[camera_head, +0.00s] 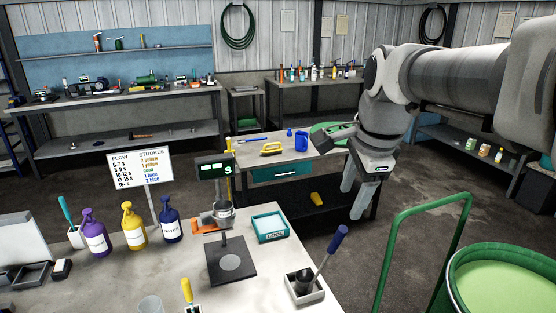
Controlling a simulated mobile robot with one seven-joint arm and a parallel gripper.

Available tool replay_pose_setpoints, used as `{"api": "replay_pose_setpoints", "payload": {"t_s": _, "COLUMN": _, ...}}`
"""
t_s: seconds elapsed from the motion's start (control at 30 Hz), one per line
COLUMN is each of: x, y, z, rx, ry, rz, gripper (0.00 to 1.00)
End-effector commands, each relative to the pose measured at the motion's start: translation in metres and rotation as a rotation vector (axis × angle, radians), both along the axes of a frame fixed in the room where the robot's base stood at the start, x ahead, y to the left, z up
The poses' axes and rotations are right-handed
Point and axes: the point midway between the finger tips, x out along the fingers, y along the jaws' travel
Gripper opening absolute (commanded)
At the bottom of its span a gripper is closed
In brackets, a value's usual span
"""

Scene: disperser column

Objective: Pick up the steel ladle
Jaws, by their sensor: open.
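What looks like the steel ladle (325,260) stands tilted in a small white-edged square holder (312,298) near the front right of the near bench. It has a thick blue handle pointing up and to the right, a thin shaft and a dark lower end in the holder. My gripper (353,198) hangs at the upper right, fingers pointing down, open and empty. In the picture it is above and slightly right of the blue handle, apart from it.
A green drum (500,285) of light green liquid and a green tube rail (385,250) stand at right. The near bench (115,280) holds purple, yellow and blue pump bottles, a flow-and-strokes sign (141,168), a dispenser stand (222,215) and a teal tray (270,226).

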Motion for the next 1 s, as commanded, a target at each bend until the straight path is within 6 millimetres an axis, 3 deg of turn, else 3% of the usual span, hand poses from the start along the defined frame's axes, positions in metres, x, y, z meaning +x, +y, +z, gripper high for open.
{"api": "replay_pose_setpoints", "payload": {"t_s": 0.17, "x": 0.006, "y": 0.001, "z": -0.020, "rx": 0.001, "ry": 0.005, "rz": -0.002, "gripper": 0.59}}
{"api": "replay_pose_setpoints", "payload": {"t_s": 0.53, "x": 0.032, "y": 0.004, "z": -0.095, "rx": 0.001, "ry": 0.005, "rz": -0.002, "gripper": 0.59}}
{"api": "replay_pose_setpoints", "payload": {"t_s": 0.87, "x": 0.040, "y": 0.005, "z": -0.122, "rx": 0.001, "ry": 0.003, "rz": -0.002, "gripper": 0.59}}
{"api": "replay_pose_setpoints", "payload": {"t_s": 1.0, "x": 0.042, "y": 0.006, "z": -0.143, "rx": 0.001, "ry": 0.005, "rz": -0.002, "gripper": 0.59}}
